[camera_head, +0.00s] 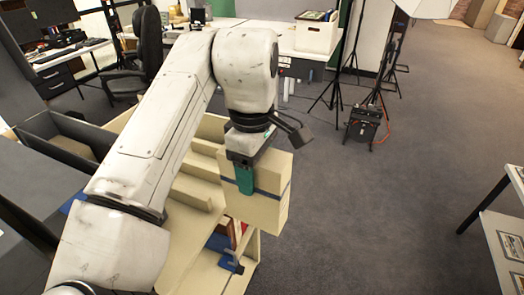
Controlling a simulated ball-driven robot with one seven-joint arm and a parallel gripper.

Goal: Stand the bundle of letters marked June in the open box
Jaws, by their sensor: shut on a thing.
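My gripper (246,176) is in the middle of the head view, pointing down, with a green finger pad showing. It is shut on a cream, block-shaped bundle (268,207) with a dark blue band around it. The bundle is upright and slightly tilted. No June marking is readable on it. It hangs above and in front of a cream stepped unit (196,191), which my arm partly covers. An open dark grey box (62,125) with something tan inside stands at left. I cannot tell whether this is the task's open box.
Below the bundle, red-brown and blue items (222,243) sit in a cream compartment. A desk (283,45) with a white file box (316,36) stands behind.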

